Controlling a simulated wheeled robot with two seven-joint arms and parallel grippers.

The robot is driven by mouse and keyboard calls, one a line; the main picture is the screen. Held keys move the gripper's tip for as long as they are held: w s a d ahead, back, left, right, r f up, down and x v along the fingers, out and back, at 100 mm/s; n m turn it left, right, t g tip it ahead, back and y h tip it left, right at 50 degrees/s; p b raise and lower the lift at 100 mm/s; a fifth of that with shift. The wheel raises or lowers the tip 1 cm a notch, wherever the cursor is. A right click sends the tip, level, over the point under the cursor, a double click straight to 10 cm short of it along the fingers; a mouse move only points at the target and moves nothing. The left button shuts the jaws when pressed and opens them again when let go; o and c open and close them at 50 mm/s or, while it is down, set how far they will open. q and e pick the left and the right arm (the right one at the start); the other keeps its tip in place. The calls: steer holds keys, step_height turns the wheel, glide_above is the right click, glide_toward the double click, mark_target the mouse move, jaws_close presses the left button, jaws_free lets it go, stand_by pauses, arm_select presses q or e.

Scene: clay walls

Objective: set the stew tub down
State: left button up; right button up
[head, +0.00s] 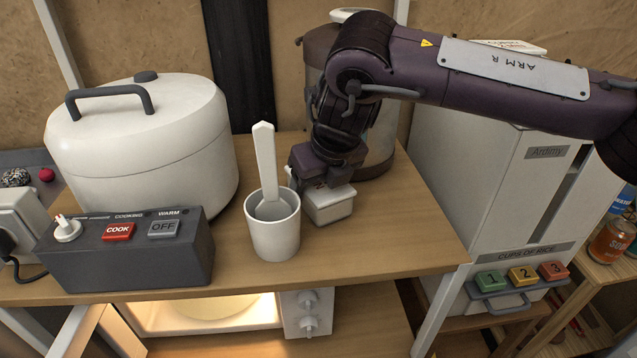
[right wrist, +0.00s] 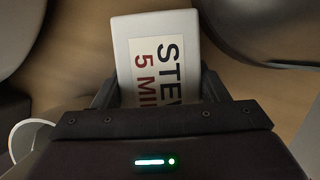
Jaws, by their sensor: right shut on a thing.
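The stew tub (head: 328,206) is a small white box with a lid, in the middle of the head view at the shelf top. My right gripper (head: 318,184) comes down over it from above and is shut on it. In the right wrist view the tub (right wrist: 146,36) shows its label, partly reading "STEW 5 MIN", between the fingers (right wrist: 158,90). The tub is at or very near the wooden surface (head: 365,245); I cannot tell if it touches. My left gripper is not in view.
A white cup (head: 273,237) with a paddle (head: 265,160) stands just left of the tub. A large rice cooker (head: 150,145) and its control box (head: 130,252) are farther left. A dark-lidded container (head: 380,150) stands close behind. The wooden top is clear to the front right.

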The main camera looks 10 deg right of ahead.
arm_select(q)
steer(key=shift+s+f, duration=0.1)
arm_select(e)
steer(key=o, duration=0.8)
steer(key=shift+f, duration=0.15)
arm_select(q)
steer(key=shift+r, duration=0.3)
arm_select(e)
steer(key=o, duration=0.4)
steer(key=shift+r, duration=0.25)
steer(key=p+v, duration=0.1)
steer(key=v, duration=1)
steer(key=shift+p, duration=0.4)
steer(key=shift+s+r, duration=0.25)
steer(key=shift+r, duration=0.15)
steer(key=shift+c, duration=1.2)
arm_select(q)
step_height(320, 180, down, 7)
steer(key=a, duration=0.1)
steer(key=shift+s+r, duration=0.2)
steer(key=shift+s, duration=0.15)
